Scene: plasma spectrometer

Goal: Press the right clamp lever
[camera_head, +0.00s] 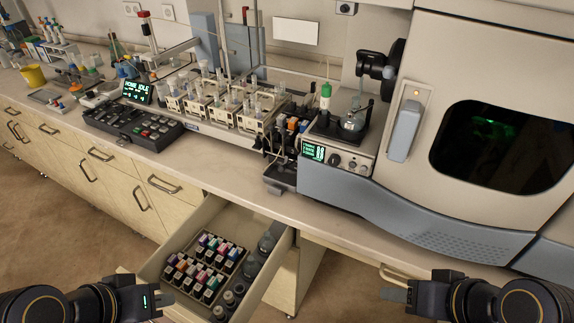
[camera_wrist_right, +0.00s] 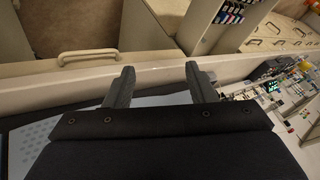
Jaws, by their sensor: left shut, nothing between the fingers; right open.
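No part is plainly marked as the right clamp lever. The large beige instrument (camera_head: 455,60) has an upright blue-grey handle (camera_head: 405,130) on its front, under a small orange light. Dark small parts and colored pieces (camera_head: 290,124) crowd beside the unit with the green display (camera_head: 313,152); any levers there are too small to tell. My left gripper (camera_head: 166,299) is shut and empty, low over the left of the open drawer. My right gripper (camera_head: 391,287) is low in front of the bench, away from the instrument; its fingers stand apart and empty in the right wrist view (camera_wrist_right: 162,86).
An open drawer (camera_head: 165,258) with colored-cap vials juts out between my grippers. Racks of vials (camera_head: 225,103) and a black control panel (camera_head: 133,125) fill the bench to the left. A strip of bare benchtop (camera_head: 225,172) runs along the front edge.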

